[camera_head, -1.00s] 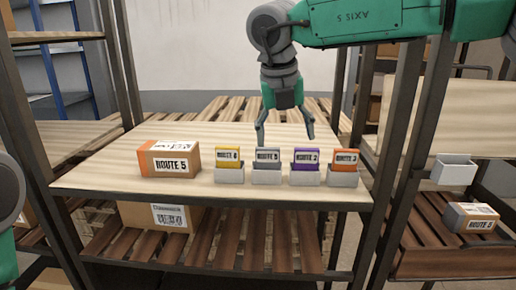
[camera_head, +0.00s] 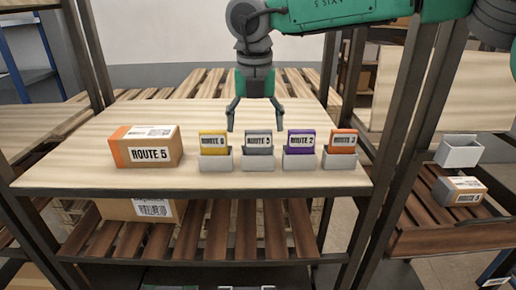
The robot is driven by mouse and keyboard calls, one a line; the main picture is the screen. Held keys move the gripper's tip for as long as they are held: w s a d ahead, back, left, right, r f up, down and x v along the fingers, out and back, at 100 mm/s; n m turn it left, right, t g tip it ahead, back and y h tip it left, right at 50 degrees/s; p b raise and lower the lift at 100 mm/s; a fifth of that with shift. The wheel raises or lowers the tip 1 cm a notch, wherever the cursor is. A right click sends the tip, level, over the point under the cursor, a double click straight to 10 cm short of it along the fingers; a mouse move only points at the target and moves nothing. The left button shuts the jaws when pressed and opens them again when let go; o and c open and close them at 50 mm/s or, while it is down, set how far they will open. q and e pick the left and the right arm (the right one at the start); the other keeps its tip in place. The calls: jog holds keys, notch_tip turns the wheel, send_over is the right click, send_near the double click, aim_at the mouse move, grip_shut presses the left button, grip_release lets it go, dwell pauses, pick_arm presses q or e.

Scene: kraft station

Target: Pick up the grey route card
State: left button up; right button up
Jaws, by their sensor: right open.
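The grey route card (camera_head: 259,140) stands upright in a small light-grey holder (camera_head: 258,160) on the shelf board. It is second from the left in a row of cards, between the yellow card (camera_head: 213,141) and the purple card (camera_head: 301,142). My right gripper (camera_head: 255,122) points down just behind and above the grey card. Its two fingers are spread and hold nothing. The fingertips appear apart from the card. My left gripper is not in view.
A cardboard box labelled Route 5 (camera_head: 146,147) sits left of the row. An orange card (camera_head: 342,140) stands at the right end. Dark shelf posts (camera_head: 392,150) flank the board. An empty white holder (camera_head: 459,151) and another box (camera_head: 459,191) are on the right rack.

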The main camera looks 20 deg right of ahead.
aim_at(263, 131)
notch_tip(263, 131, down, 4)
jog(key=shift+w+d+f, duration=0.1)
jog(key=shift+w+d, duration=0.05)
jog(key=shift+w+d+f, duration=0.1)
jog(key=shift+d+f, duration=0.1)
jog(key=shift+d, duration=0.45)
jog(key=c, duration=0.6)
jog(key=shift+a, duration=0.15)
jog(key=c, duration=0.5)
jog(key=shift+a+r, duration=0.2)
jog(key=shift+a, duration=0.35)
jog(key=shift+c, duration=0.3)
